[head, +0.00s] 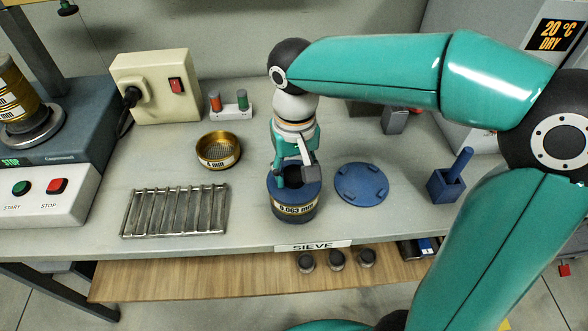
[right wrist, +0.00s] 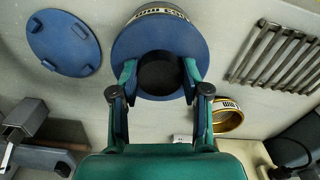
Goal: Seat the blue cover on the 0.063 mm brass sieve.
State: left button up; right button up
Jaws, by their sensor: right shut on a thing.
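The 0.063 mm sieve (head: 294,209) stands on the bench near the front edge, its label facing forward. The blue cover (head: 273,185) is over its top; it looks level, but I cannot tell whether it touches the rim all round. My right gripper (head: 297,177) points down and is shut on the cover's dark central knob. In the right wrist view, both fingers (right wrist: 159,88) flank the round knob (right wrist: 160,73), with the blue cover (right wrist: 125,45) around it and the sieve's label band (right wrist: 160,9) behind. My left gripper is not in view.
A blue disc with small blocks (head: 361,184) lies right of the sieve. A blue holder (head: 446,185) stands further right. A 4 mm brass sieve (head: 219,150) and a metal rod rack (head: 175,210) are on the left. The shelf below holds small dark items (head: 336,259).

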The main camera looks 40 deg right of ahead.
aim_at(294, 174)
jog(key=o, duration=1.4)
notch_tip(294, 174, up, 12)
jog(key=shift+f, duration=0.1)
